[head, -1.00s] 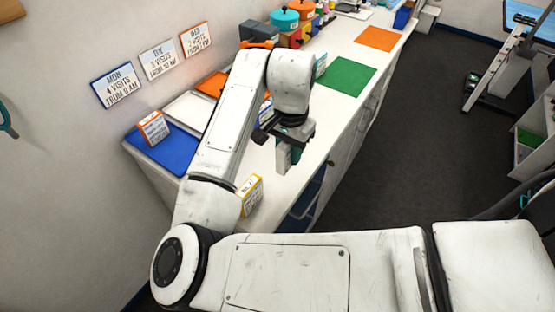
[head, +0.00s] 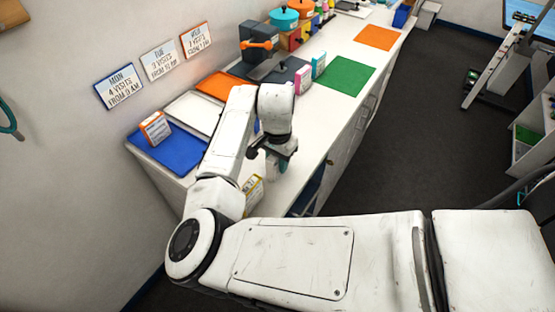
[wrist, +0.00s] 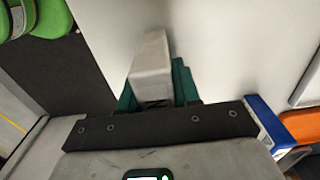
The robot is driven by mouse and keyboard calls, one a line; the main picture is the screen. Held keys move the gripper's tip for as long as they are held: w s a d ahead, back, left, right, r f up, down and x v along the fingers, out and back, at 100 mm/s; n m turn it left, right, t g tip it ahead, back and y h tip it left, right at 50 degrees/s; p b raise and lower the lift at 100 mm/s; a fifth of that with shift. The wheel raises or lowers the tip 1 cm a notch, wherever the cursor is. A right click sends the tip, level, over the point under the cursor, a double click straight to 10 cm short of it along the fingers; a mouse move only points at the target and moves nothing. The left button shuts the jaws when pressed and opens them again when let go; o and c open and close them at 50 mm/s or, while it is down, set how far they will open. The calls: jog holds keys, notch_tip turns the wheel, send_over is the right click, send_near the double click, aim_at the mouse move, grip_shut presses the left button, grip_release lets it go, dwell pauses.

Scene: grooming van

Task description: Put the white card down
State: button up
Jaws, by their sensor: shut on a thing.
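My gripper (head: 279,160) hangs over the white counter (head: 325,118), near its front edge. In the wrist view my gripper (wrist: 155,88) has its dark teal fingers shut on the white card (wrist: 152,66), a pale, thick slab. The card points away from the wrist, over the bare counter top. In the head view my arm and gripper mostly hide the card. I cannot tell whether it touches the counter.
A yellow-edged card (head: 252,188) stands close by, partly behind my arm. A blue mat (head: 172,152) holds an orange-edged card (head: 154,128). A white mat (head: 190,112), an orange mat (head: 222,84) and a green mat (head: 345,76) lie further along. Pink-edged (head: 303,79) and teal-edged (head: 319,65) cards stand behind.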

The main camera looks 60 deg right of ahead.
jog(key=shift+f, duration=0.1)
jog(key=o, duration=1.1)
jog(key=shift+c, duration=0.2)
notch_tip(320, 180, up, 12)
jog(key=shift+r+b, duration=0.15)
jog(key=shift+b, duration=0.95)
jog(key=s+d+f+n+t+h, duration=0.2)
jog(key=s+d+f+n+h, duration=0.1)
jog(key=s+d+n+h, duration=0.4)
jog(key=s+a+f+n+y, duration=0.3)
jog(key=s+a+f+n, duration=0.2)
jog(key=a+f, duration=0.3)
jog(key=s+a+f+n+g+y, duration=0.1)
jog(key=s+a+f+n+y, duration=0.2)
jog(key=s+a+f+n, duration=0.2)
jog(key=s+a+f, duration=0.3)
jog(key=a, duration=0.4)
jog(key=shift+a+y, duration=0.15)
jog(key=shift+y, duration=0.25)
